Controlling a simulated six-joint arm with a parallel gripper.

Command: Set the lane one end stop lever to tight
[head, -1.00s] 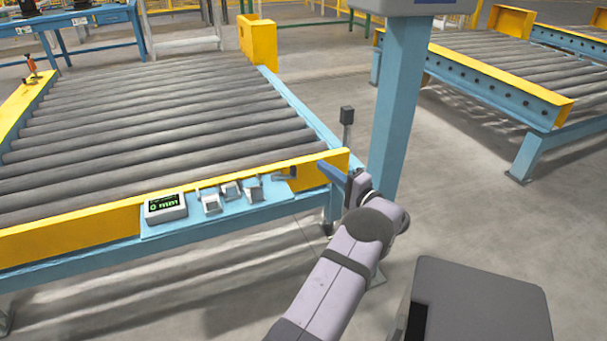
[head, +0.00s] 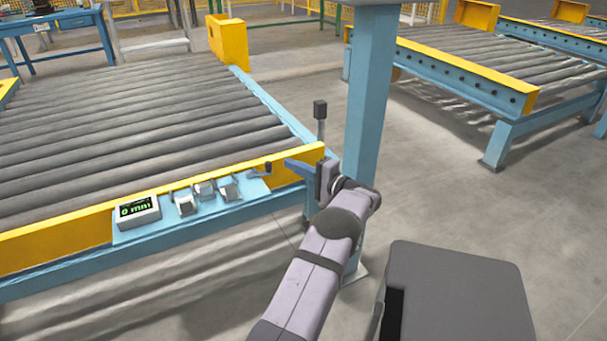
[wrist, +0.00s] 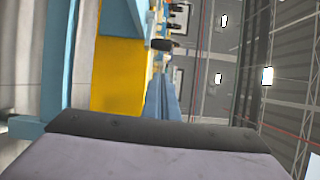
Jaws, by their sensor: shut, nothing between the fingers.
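A small dark lever handle (head: 261,169) sticks out at the right end of the light-blue control plate, by the yellow front rail of the roller conveyor. I take it for the end stop lever; its setting cannot be read. My gripper (head: 288,163) has blue fingers, is shut and empty, and points left along the rail. Its tips are just right of the handle; whether they touch it is unclear. In the wrist view the shut fingers (wrist: 163,85) point up the picture, with a dark knob (wrist: 162,45) beyond their tips.
The control plate carries a display (head: 138,210) reading "0 mm" and several grey rocker-like parts (head: 203,190). A black-topped post (head: 320,109) stands behind my gripper, and a thick blue column (head: 371,100) to its right. Open floor (head: 450,200) lies further right.

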